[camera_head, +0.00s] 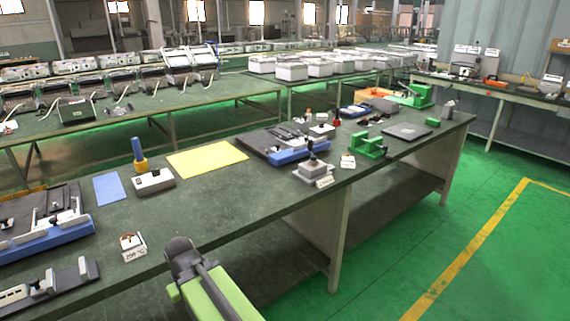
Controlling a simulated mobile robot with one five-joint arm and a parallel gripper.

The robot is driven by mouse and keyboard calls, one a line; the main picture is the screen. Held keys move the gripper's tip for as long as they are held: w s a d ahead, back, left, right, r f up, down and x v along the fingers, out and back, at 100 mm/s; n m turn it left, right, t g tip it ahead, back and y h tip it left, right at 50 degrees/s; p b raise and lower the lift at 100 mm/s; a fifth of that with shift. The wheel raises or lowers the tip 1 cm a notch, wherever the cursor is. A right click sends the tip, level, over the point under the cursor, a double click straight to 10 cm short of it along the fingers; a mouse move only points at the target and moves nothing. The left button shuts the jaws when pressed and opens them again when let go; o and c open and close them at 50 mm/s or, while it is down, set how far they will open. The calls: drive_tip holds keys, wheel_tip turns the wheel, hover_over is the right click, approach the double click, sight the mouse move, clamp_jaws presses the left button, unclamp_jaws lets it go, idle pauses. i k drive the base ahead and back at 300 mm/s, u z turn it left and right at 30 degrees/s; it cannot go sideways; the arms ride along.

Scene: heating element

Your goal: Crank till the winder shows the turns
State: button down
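A small grey block-shaped device with a dark upright handle (312,170) stands near the front edge of the long dark-green bench, with a small white label in front of it. It may be the winder. I cannot make out a crank or read any turn count at this size. My gripper (182,250) is seen only as a dark grey end on my green arm, low in the picture at the bench's front edge. It is well to the left of the device and touches nothing that I can see. Its fingers cannot be made out.
Blue-edged trays hold parts. Green floor (440,240) is open at the right.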

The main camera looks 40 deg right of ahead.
sight(310, 141)
drive_tip(key=u, duration=4.25)
drive_tip(key=i, duration=0.1)
drive_tip(key=z, duration=1.75)
drive_tip(key=k, duration=2.1)
drive_tip(key=z, duration=0.8)
drive_tip(key=i, duration=1)
